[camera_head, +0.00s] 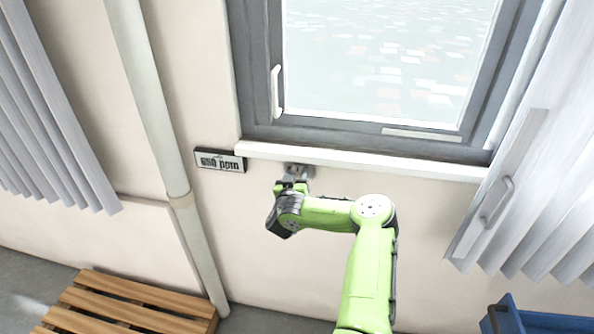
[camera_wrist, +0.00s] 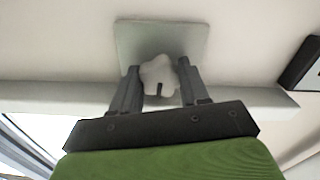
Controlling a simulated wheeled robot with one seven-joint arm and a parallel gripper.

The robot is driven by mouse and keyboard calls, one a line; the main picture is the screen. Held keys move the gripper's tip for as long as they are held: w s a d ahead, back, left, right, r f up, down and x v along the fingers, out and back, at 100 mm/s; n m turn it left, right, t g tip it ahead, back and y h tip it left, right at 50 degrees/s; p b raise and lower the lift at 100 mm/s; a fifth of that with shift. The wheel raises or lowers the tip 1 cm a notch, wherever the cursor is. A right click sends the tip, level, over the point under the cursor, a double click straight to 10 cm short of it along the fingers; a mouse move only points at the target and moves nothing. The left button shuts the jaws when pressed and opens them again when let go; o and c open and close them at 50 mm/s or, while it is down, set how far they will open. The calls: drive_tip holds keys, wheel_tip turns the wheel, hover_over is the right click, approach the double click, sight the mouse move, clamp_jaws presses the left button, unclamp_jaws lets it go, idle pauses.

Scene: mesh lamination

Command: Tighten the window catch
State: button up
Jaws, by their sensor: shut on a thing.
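A pale, lobed knob (camera_wrist: 158,74) with a dark slot mark sits on a square grey plate (camera_wrist: 188,36) on the wall. In the head view the plate (camera_head: 298,170) is just below the window sill. My gripper (camera_wrist: 159,82) has one finger on each side of the knob and is shut on it. In the head view my gripper (camera_head: 291,187) is up against the plate and hides the knob. A white upright handle (camera_head: 276,92) is on the left side of the grey window frame (camera_head: 256,75).
The white sill (camera_head: 370,160) runs just above my gripper. A small dark sign (camera_head: 220,161) is on the wall to the left, and a pale pipe (camera_head: 160,110) stands beyond it. Blinds (camera_head: 545,170) hang at right. A wooden pallet (camera_head: 130,305) and a blue crate (camera_head: 535,320) are low down.

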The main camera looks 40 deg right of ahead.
drive_tip(key=shift+r+m+p, duration=0.3)
drive_tip(key=shift+m+p, duration=0.3)
drive_tip(key=shift+p, duration=0.5)
drive_tip(key=m+p, duration=0.2)
drive_tip(key=shift+f+m, duration=0.1)
drive_tip(key=shift+m, duration=0.3)
drive_tip(key=m+p, duration=0.1)
drive_tip(key=m, duration=0.2)
drive_tip(key=shift+f+m, duration=0.1)
drive_tip(key=shift+m, duration=0.2)
drive_tip(key=shift+m+p, duration=0.55)
drive_tip(key=shift+m, duration=0.95)
drive_tip(key=o, duration=1.1)
drive_tip(key=shift+c, duration=0.2)
